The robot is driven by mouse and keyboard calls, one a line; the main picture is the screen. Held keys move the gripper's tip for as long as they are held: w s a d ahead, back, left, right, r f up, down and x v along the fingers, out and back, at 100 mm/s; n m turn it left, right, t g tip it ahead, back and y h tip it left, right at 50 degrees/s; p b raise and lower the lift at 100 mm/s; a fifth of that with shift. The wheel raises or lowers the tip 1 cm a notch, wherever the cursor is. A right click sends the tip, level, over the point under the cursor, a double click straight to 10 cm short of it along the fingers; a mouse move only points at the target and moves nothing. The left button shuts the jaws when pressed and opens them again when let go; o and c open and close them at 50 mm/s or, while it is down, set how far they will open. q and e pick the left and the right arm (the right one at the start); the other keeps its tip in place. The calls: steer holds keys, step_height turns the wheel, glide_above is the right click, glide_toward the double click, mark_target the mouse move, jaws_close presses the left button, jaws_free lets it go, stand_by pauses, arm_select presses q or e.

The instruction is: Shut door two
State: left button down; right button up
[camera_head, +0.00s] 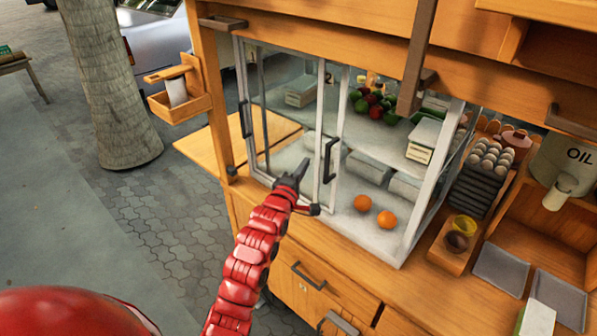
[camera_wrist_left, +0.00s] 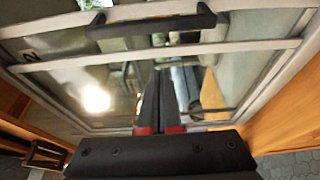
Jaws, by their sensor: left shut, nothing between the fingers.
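A white-framed glass cabinet stands on the wooden counter. Its glass door panels overlap at the left side, with dark handles (camera_head: 329,160) and (camera_head: 245,118); I cannot tell from the head view which panel is door two. The right part of the front is open. My left gripper (camera_head: 300,172) is shut and empty, just left of the right-hand handle, at the lower part of the glass. In the left wrist view its fingers (camera_wrist_left: 160,85) point at the glass, below a dark handle (camera_wrist_left: 150,27). A mark like a 2 (camera_wrist_left: 30,54) shows on the glass. Contact is unclear. My right gripper is out of view.
Two oranges (camera_head: 362,203) sit inside the cabinet's open part, with boxes and fruit behind. Egg trays (camera_head: 490,160) and an oil container (camera_head: 563,160) stand at right. A drawer (camera_head: 310,280) is below. A dark vertical post (camera_head: 417,60) hangs in front.

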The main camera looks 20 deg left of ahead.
arm_select(q)
steer(key=shift+w+r+p, duration=0.15)
steer(key=shift+w+p, duration=0.25)
steer(key=shift+w, duration=0.8)
steer(key=d, duration=0.1)
steer(key=s+d+p, duration=0.1)
steer(key=d, duration=0.1)
steer(key=shift+s+d+p, duration=0.25)
steer(key=shift+d+p, duration=0.15)
steer(key=shift+f, duration=0.2)
